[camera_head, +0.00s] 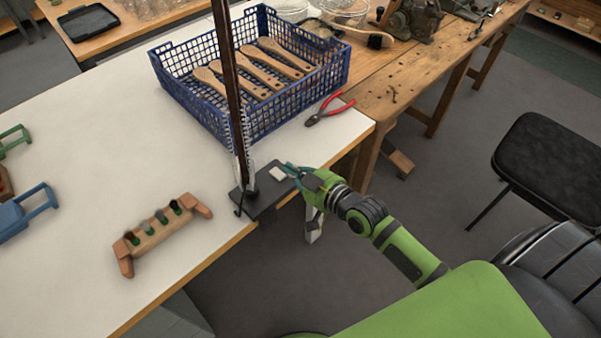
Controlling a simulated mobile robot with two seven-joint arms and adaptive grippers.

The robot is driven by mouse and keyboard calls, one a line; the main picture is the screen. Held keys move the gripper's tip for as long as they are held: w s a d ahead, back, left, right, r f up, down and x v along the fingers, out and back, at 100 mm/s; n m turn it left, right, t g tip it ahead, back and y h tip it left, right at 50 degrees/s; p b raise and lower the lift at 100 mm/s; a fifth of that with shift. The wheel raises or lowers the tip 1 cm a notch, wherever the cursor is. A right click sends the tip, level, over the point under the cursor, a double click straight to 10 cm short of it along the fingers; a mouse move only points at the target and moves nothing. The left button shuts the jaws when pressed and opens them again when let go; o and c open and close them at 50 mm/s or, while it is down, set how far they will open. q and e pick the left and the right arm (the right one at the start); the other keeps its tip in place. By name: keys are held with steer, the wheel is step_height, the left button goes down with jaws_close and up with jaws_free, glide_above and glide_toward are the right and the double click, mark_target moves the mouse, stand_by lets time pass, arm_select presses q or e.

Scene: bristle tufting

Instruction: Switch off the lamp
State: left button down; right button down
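The lamp's dark upright post (236,110) rises from a flat dark base (262,198) at the table's right edge. The lamp's head is out of view above, so I cannot see whether it is lit. A small pale switch (277,174) sits on the base, right of the post. My green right gripper (291,172) is just right of the switch, its teal fingers over or beside the base edge. I cannot tell whether its fingers touch the switch or how far apart they are. My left gripper is not in view.
A blue crate (190,105) with wooden brush handles stands behind the lamp. Red-handled pliers (330,108) lie beside it. A wooden rack (160,236) with dark tufts is at front left. Blue (27,211) and green clamps lie far left. A black chair (550,165) stands right.

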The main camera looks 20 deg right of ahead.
steer(key=shift+v, duration=1.45)
steer(key=shift+w+r, duration=0.1)
steer(key=s+d+f+m+g+h, duration=0.15)
steer(key=s+f, duration=0.25)
steer(key=f, duration=0.6)
steer(key=s+d+f+g+h, duration=0.1)
steer(key=s+d+f+g, duration=0.2)
steer(key=f, duration=0.7)
steer(key=s+d+f+m+g+h, duration=0.1)
steer(key=s+f+g+h, duration=0.1)
steer(key=s+f, duration=0.6)
steer(key=s+a+f+g, duration=0.1)
steer(key=s+f+g, duration=0.2)
steer(key=s+f, duration=0.5)
steer(key=s+a+f+g, duration=0.1)
steer(key=s+f+g, duration=0.2)
steer(key=s+f, duration=0.5)
steer(key=s+n, duration=0.1)
steer(key=s, duration=0.7)
steer(key=shift+a, duration=0.25)
